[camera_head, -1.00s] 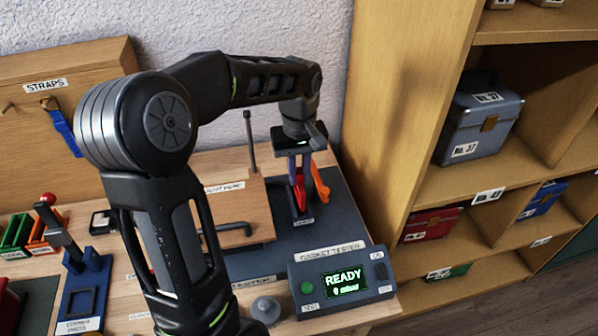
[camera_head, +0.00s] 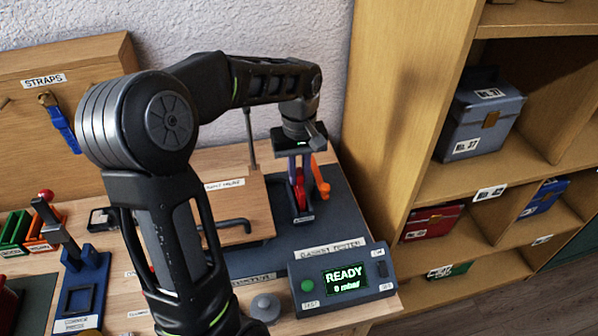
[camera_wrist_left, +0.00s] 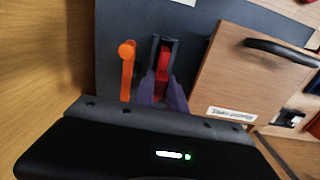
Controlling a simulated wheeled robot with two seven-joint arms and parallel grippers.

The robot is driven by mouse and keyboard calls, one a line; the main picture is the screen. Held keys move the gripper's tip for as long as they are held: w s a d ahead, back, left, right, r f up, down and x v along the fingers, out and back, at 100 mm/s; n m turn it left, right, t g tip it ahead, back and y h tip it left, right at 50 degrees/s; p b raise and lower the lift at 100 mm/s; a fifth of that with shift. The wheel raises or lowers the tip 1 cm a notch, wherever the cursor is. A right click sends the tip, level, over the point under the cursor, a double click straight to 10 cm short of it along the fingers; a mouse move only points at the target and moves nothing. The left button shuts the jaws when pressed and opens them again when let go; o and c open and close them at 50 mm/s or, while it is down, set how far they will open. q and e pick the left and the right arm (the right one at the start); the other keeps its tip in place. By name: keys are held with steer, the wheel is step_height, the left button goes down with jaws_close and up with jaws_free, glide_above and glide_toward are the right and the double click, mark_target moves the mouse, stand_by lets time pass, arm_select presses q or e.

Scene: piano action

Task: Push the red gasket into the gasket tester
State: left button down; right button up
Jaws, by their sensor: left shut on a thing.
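My left gripper (camera_head: 299,178) reaches down from above at the back of the gasket tester (camera_head: 350,228). Its purple fingers are shut on the red gasket (camera_head: 300,192), a narrow upright red piece. In the left wrist view the red gasket (camera_wrist_left: 163,70) sits between or just beyond the fingertips (camera_wrist_left: 163,88), within the tester's dark upright holder (camera_wrist_left: 174,52). How deep it is seated is hidden. An orange lever (camera_head: 320,178) stands just right of the fingers. The tester's console (camera_head: 343,280) shows READY and 0 mbar. My right gripper is not in view.
A wooden shelf unit (camera_head: 395,120) rises close on the right. A grey knob (camera_head: 265,306) is left of the console. My left arm hides the bench's middle.

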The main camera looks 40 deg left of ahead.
arm_select(q)
steer(key=shift+f+b, duration=0.75)
steer(key=shift+f, duration=0.25)
stand_by(0.7)
steer(key=c, duration=1.1)
jaws_free()
steer(key=shift+f, duration=0.1)
steer(key=shift+o, duration=0.2)
steer(key=shift+d+r+p, duration=0.1)
steer(key=shift+r+p, duration=1.05)
steer(key=shift+r, duration=0.45)
steer(key=shift+r+p, duration=1.95)
steer(key=shift+r, duration=0.55)
